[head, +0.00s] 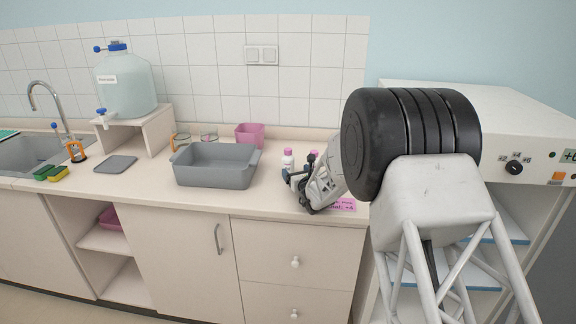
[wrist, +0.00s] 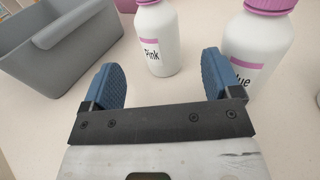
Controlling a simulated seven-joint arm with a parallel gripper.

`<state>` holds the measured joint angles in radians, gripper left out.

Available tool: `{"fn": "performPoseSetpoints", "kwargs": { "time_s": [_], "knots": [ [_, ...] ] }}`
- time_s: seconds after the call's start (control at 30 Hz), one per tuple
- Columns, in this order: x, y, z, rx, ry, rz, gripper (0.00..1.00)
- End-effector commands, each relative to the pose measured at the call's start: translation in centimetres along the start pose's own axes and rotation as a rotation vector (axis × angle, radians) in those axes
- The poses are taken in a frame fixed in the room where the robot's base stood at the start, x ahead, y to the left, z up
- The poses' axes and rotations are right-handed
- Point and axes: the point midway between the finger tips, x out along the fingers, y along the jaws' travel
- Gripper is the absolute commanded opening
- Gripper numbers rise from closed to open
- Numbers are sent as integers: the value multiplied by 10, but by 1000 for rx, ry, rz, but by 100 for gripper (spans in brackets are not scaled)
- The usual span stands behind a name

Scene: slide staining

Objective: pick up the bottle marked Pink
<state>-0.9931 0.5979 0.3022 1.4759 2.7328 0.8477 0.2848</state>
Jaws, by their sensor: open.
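The bottle marked Pink (wrist: 155,42) is white with a pink cap and a pink label band. It stands upright on the counter, ahead of my gripper (wrist: 165,82) in the wrist view. My gripper's blue fingers are apart, with only counter directly between them. The Pink bottle lies just beyond the fingertips, roughly in line with the gap. A second white bottle (wrist: 258,50), its label partly hidden and ending in "ue", stands just beyond the right finger. In the head view my gripper (head: 298,178) is low over the counter near a white bottle with a pink cap (head: 288,160).
A grey tub (head: 215,170) stands left of my gripper. A pink container (head: 250,135) stands behind it. A white device (head: 515,150) with knobs is at the right.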

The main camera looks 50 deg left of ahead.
Motion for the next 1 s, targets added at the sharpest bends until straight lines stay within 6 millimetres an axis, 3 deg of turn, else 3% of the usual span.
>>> {"fn": "performPoseSetpoints", "kwargs": {
  "time_s": [0.33, 1.0],
  "knots": [
    [21, 0, 0, 0, -1, 0, 84],
    [32, 1, 0, -1, 0, 0, 84]
  ]
}}
